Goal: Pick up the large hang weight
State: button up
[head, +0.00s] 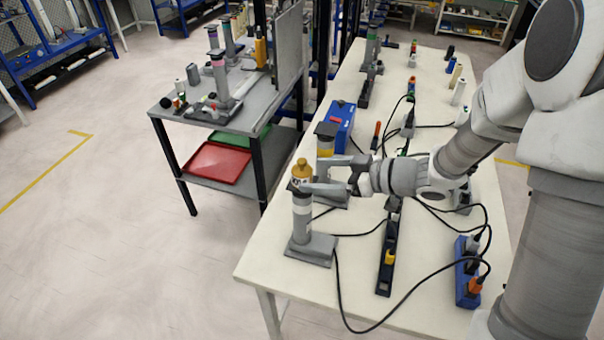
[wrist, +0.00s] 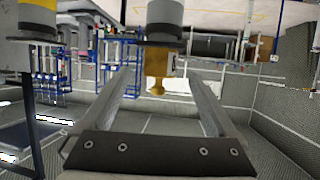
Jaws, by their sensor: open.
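A brass-coloured weight with a round knob (head: 302,169), which I take to be the large hang weight, sits on top of a grey cylindrical stand (head: 302,220) at the table's near left corner. My gripper (head: 303,186) is level with it, fingers reaching left around its lower part. In the wrist view, which looks upside down, the brass knob (wrist: 157,76) shows between the two spread fingers of my gripper (wrist: 158,78), with visible gaps on both sides. The fingers are open and hold nothing. Whether either finger touches the weight cannot be told.
A second grey stand with a yellow band (head: 325,146) is close behind the fingers. A blue box (head: 341,122) is beyond it. Black cables, a power strip (head: 388,262) and a blue socket block (head: 466,270) lie on the cream table (head: 350,300). Open floor is left.

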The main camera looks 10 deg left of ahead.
aim_at(302, 173)
jog(key=x, duration=0.5)
grip_shut()
dwell(0.4)
